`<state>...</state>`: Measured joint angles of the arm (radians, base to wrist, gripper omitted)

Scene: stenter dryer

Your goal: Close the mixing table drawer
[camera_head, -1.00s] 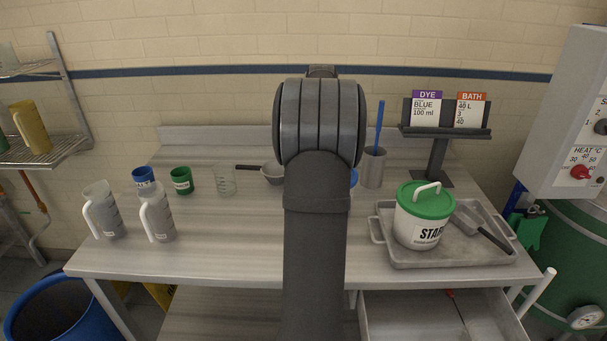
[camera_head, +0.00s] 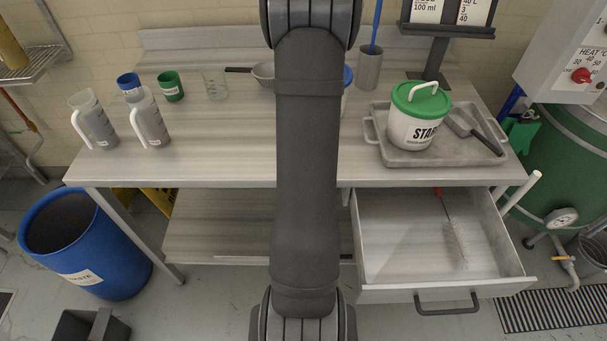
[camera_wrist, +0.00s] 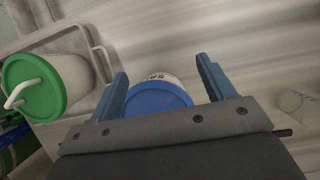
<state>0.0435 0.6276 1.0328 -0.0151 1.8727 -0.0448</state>
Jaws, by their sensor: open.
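The mixing table drawer (camera_head: 430,293) is pulled open under the right half of the mixing table (camera_head: 225,165) in the head view. Its dark bar handle (camera_head: 447,308) is on the front panel. Inside lies a thin brush with a red end (camera_head: 453,235). My gripper (camera_wrist: 163,75) shows only in the wrist view, with its two blue fingers apart. A white tub with a blue lid (camera_wrist: 157,99) is seen between and below the fingers; I cannot tell the gap to it. My arm hides the table's middle in the head view.
A tray (camera_head: 450,158) holds a white bucket with a green lid (camera_head: 419,115) and a scoop (camera_head: 474,132), above the drawer. Jugs and cups stand at the left. A blue bin (camera_head: 85,245) is on the floor at left, and a green vat (camera_head: 575,165) at right.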

